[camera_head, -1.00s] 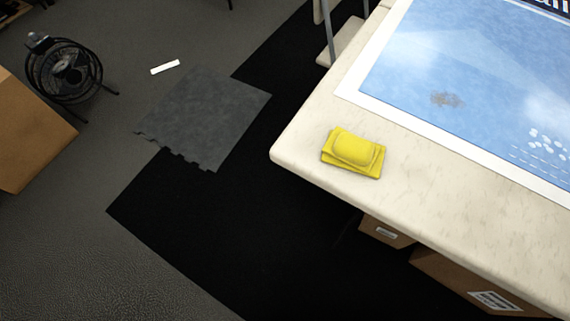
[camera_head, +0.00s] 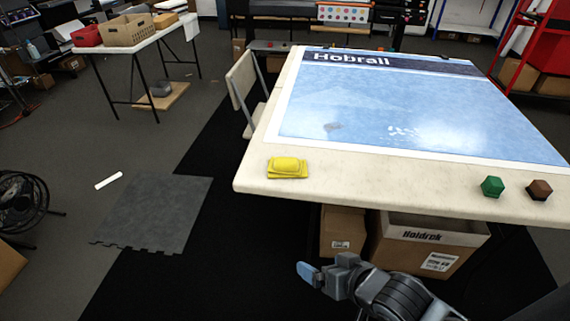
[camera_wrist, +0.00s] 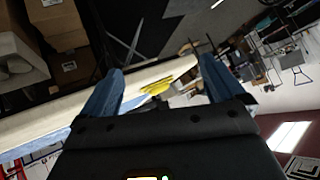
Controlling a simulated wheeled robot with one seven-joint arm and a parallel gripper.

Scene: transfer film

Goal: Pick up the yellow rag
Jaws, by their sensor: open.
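The yellow rag (camera_head: 287,167) lies folded on the near left corner of the cream table (camera_head: 340,178) in the head view. In the wrist view the rag (camera_wrist: 158,87) shows beyond and between my fingers, some way off. My gripper (camera_head: 308,274) is in front of the table edge and lower in the head view, to the right of the rag and apart from it. In the wrist view its two blue fingers (camera_wrist: 160,80) are spread with nothing between them.
A blue printed sheet (camera_head: 400,105) covers most of the table. A green block (camera_head: 492,186) and a brown block (camera_head: 540,190) sit at its near right edge. Cardboard boxes (camera_head: 425,240) stand under the table. A chair (camera_head: 246,85) is at its left side.

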